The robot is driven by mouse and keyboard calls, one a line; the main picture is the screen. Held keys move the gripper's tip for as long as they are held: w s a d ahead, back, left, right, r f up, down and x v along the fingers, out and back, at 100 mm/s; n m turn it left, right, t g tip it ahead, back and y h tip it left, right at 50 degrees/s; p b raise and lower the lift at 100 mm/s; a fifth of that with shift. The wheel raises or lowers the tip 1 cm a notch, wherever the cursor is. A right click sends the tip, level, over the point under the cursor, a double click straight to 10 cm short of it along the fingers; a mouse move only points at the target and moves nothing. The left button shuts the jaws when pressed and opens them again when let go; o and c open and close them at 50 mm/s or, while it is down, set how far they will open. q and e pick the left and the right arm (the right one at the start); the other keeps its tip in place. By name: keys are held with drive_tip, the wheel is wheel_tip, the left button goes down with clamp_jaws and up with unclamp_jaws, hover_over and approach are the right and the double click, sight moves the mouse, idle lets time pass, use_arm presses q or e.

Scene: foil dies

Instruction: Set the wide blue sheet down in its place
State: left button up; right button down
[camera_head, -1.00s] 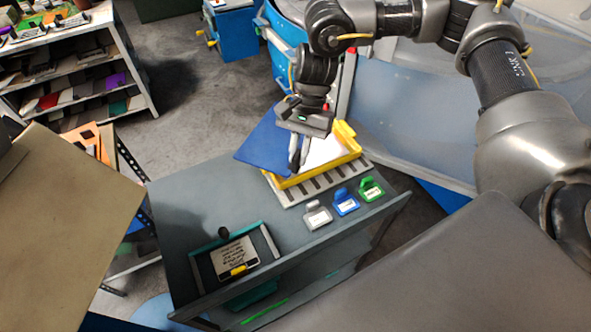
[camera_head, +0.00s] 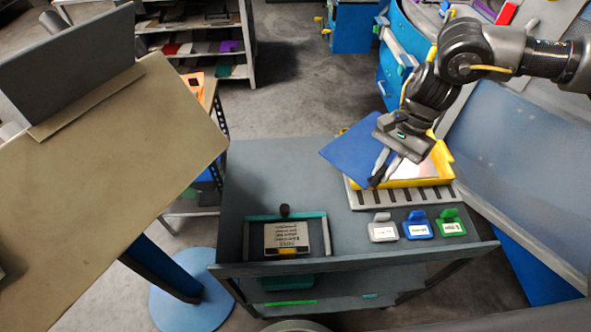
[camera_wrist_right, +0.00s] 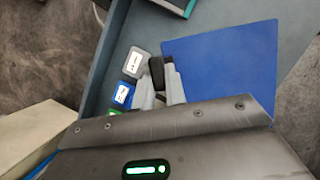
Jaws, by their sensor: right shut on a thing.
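The wide blue sheet (camera_head: 352,150) is a flat, dark blue rectangle. My right gripper (camera_head: 378,176) is shut on its edge and holds it tilted over the left side of a yellow tray (camera_head: 442,158). In the right wrist view the sheet (camera_wrist_right: 235,62) extends up and right from the fingertips (camera_wrist_right: 166,72). Whether it touches the tray or table is unclear. The tray's left part is hidden by the sheet and gripper; a pale surface shows inside it. My left gripper is not in view.
The tray stands on a pale slotted rack (camera_head: 405,197) on the grey worktable (camera_head: 280,175). White (camera_head: 382,228), blue (camera_head: 417,226) and green (camera_head: 450,224) labelled clips sit in front. A teal-edged holder (camera_head: 286,238) is at the front left. The table's back left is clear.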

drive_tip(key=s+a+n+g+h, duration=0.1)
drive_tip(key=s+a+n+h, duration=0.2)
drive_tip(key=s+a+n, duration=0.3)
drive_tip(key=a+n, duration=0.4)
drive_tip(key=a, duration=0.5)
drive_tip(key=shift+f+g+h, duration=0.2)
drive_tip(key=shift+g+h, duration=0.1)
drive_tip(key=shift+g, duration=0.1)
